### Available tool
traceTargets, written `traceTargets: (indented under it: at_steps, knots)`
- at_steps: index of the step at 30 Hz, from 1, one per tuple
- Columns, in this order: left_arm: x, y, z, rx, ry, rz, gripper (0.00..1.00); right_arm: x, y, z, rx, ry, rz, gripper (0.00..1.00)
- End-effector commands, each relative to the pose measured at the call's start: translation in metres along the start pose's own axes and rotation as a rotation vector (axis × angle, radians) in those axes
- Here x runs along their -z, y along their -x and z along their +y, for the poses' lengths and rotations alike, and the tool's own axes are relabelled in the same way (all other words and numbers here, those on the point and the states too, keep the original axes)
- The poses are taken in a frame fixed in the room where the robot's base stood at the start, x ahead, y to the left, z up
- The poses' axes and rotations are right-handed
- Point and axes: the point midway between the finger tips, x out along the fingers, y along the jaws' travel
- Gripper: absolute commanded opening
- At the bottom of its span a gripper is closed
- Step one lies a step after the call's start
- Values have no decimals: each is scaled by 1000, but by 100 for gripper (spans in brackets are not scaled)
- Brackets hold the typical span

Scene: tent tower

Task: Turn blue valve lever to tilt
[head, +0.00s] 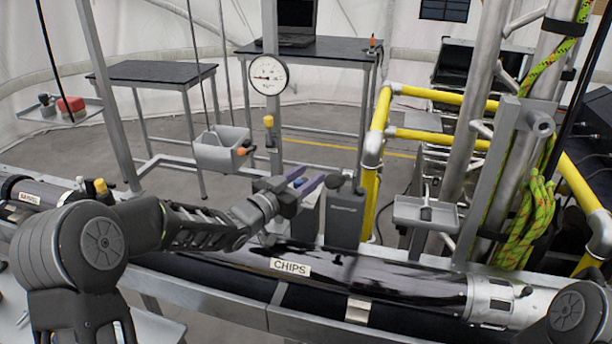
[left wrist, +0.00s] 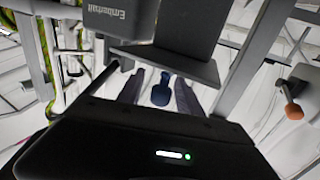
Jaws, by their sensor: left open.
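The blue valve lever (head: 298,182) shows as a small dark blue piece between the fingers of my left gripper (head: 303,183) in the head view. In the left wrist view the blue lever (left wrist: 161,90) has a rounded end and lies between the two fingers of my left gripper (left wrist: 158,92), with a gap visible on each side. The gripper is open around it and does not appear to press on it. The lever's base is hidden behind a grey plate. My right gripper is not in view.
A grey box (head: 345,215) stands just right of the gripper. A long dark tube labelled CHIPS (head: 370,277) runs below it. A grey bin (head: 220,150) hangs to the left, near a round gauge (head: 268,75). Yellow railings (head: 378,125) rise behind at right.

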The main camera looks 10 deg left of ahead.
Motion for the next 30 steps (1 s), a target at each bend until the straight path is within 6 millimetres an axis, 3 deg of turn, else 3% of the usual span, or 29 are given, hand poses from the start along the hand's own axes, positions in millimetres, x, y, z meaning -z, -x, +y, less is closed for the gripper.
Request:
traceTargets:
  at_steps: [3, 19, 30]
  knots:
    - [0, 0, 0, 0, 0, 0, 42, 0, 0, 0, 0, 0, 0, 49]
    - [0, 1, 0, 0, 1, 0, 0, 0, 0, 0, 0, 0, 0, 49]
    - [-1, 1, 0, 2, 1, -1, 0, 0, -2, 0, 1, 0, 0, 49]
